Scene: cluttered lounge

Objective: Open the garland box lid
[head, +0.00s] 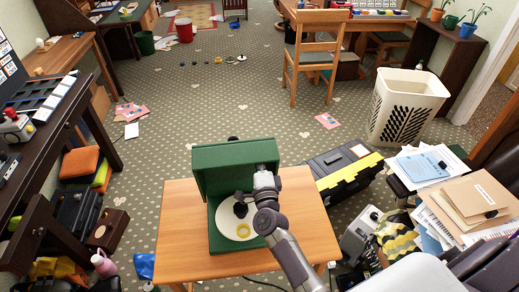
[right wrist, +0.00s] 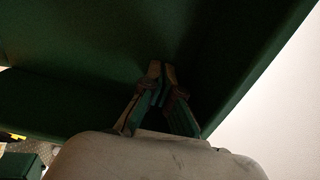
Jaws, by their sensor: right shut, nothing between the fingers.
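The green garland box (head: 217,240) stands on a small wooden table in the head view. Its lid (head: 222,168) is raised above the base at the back, so the inside shows. A pale round disc (head: 228,222) with a yellow ring (head: 233,267) lies in the base. My right arm reaches in from the lower right, and my right gripper (head: 242,203) is at the open front, under the lid. In the right wrist view the gripper's fingertips (right wrist: 161,70) are together, empty, close against the dark green lid (right wrist: 90,50); contact is unclear. My left gripper is not in view.
The wooden table (head: 180,225) has bare room left and right of the box. A black and yellow toolbox (head: 345,172) stands close behind its right side. Papers and folders (head: 465,205) crowd the right. A white basket (head: 405,105) stands farther back. Open carpet lies beyond.

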